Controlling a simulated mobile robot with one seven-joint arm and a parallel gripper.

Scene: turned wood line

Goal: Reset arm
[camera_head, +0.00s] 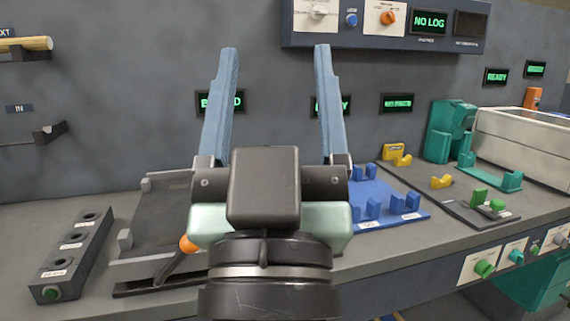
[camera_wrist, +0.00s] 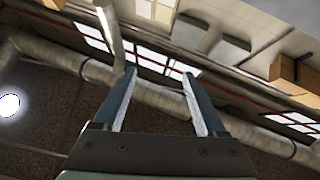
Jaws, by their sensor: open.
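My gripper (camera_head: 272,100) is raised in the middle of the head view, in front of the workbench. Its two blue fingers point up and stand wide apart with nothing between them. In the wrist view my gripper (camera_wrist: 162,100) is also open and empty, and behind it are the ceiling, ducts and windows. My wrist hides part of the bench and part of the grey fixture behind it.
A grey fixture (camera_head: 150,225) with an orange-knobbed lever and a dark block with holes (camera_head: 72,255) are at left. A blue rack (camera_head: 385,212), a dark plate with green blocks (camera_head: 455,207) and a teal machine (camera_head: 450,130) are at right. A control panel (camera_head: 345,38) overhangs the bench.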

